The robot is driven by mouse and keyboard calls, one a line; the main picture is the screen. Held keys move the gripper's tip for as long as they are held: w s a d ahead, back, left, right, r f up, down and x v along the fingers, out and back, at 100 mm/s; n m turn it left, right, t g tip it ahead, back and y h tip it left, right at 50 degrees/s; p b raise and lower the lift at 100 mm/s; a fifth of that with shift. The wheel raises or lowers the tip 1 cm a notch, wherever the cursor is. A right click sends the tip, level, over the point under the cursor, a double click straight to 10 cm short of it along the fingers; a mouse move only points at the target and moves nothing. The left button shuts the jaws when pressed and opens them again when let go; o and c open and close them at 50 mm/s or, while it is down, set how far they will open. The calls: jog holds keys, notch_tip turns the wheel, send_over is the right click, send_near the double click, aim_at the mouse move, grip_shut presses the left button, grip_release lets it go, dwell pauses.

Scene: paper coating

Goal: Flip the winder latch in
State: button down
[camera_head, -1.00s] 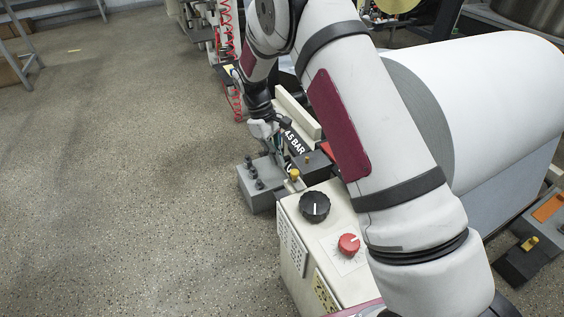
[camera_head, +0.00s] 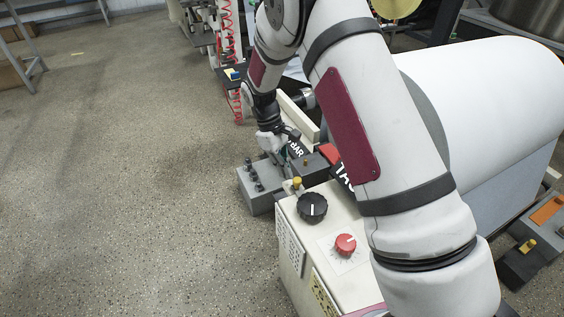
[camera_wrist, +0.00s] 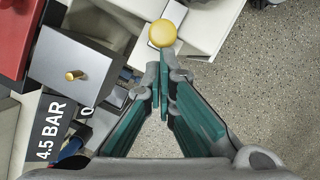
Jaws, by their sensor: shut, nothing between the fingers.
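A yellow round knob (camera_head: 297,182) stands at the far edge of the cream control box, and it shows large in the wrist view (camera_wrist: 162,33). It looks like the latch's handle, though its lever is mostly hidden below it. My gripper (camera_head: 287,168) points down just beyond the knob. In the wrist view my gripper's fingertips (camera_wrist: 164,58) are together, with nothing between them, close to the knob. I cannot tell whether they touch it. A grey block with a small brass pin (camera_wrist: 75,75) lies to the left in the wrist view.
The cream control box (camera_head: 323,223) carries a black dial (camera_head: 312,208) and a red dial (camera_head: 345,244). A grey block with several dark pegs (camera_head: 259,185) is left of my gripper. A large white paper roll (camera_head: 490,100) fills the right. Open floor (camera_head: 130,190) lies left.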

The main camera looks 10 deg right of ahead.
jog(key=v, duration=1.2)
dwell(0.3)
